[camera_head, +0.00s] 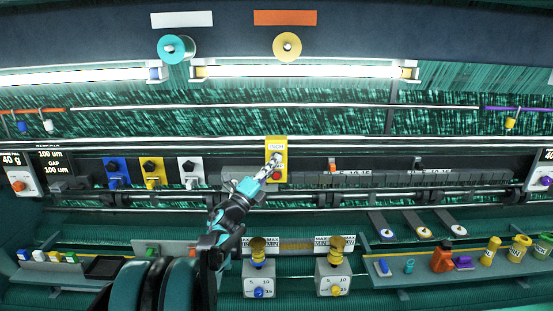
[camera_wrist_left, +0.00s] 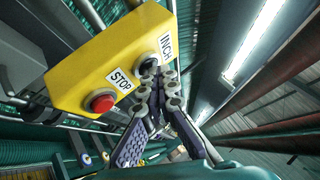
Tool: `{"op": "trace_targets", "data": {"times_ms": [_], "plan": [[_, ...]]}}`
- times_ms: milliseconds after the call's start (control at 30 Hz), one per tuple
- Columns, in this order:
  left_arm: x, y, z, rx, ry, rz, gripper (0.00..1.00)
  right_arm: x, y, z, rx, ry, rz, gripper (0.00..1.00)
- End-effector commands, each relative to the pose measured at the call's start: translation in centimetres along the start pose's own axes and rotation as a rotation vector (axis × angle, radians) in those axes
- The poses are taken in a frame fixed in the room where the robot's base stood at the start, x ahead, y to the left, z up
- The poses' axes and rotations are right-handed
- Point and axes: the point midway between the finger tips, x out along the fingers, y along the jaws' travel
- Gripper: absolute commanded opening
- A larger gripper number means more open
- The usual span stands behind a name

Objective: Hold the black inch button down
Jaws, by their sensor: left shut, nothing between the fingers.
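The yellow button box (camera_head: 276,143) is mounted on the machine's rail in the middle of the head view. It fills the upper left of the left wrist view (camera_wrist_left: 85,75). There it carries a black button (camera_wrist_left: 148,61) beside the INCH label and a red button (camera_wrist_left: 102,101) beside the STOP label. My left gripper (camera_head: 273,162) is shut and empty, its tips in front of the box. In the wrist view its fingertips (camera_wrist_left: 158,76) overlap the edge of the black button and partly hide it. Whether they touch or press it, I cannot tell. My right gripper is not in view.
Left of the box are blue (camera_head: 116,172), yellow (camera_head: 152,172) and white (camera_head: 190,171) knob blocks. Two yellow-topped units (camera_head: 257,283) (camera_head: 333,283) stand below. A shelf (camera_head: 450,272) with small items is at lower right. Metal rails (camera_head: 400,144) run across.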

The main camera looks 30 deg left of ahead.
Motion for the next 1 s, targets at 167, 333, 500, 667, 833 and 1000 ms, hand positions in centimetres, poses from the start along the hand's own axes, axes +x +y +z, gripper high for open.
{"op": "trace_targets", "data": {"times_ms": [167,333,500,667,833,1000], "plan": [[-0.4,-0.2,-0.3,0.0,-0.001,0.001,0.0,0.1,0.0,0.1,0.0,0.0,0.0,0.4],[-1.1,-0.7,-0.8,0.0,0.0,0.0,0.0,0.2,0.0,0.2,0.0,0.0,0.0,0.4],[-1.3,-0.9,-0.9,0.0,0.0,0.0,0.0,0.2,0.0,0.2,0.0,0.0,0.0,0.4],[-1.3,-0.9,-0.9,0.0,0.0,0.0,0.0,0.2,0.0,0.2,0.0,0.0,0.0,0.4],[-1.8,-1.3,-1.3,0.0,0.0,0.0,0.0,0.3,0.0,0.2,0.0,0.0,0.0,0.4],[-3.0,-2.1,-2.2,0.0,0.0,0.0,0.0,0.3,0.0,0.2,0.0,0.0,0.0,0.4]]}}
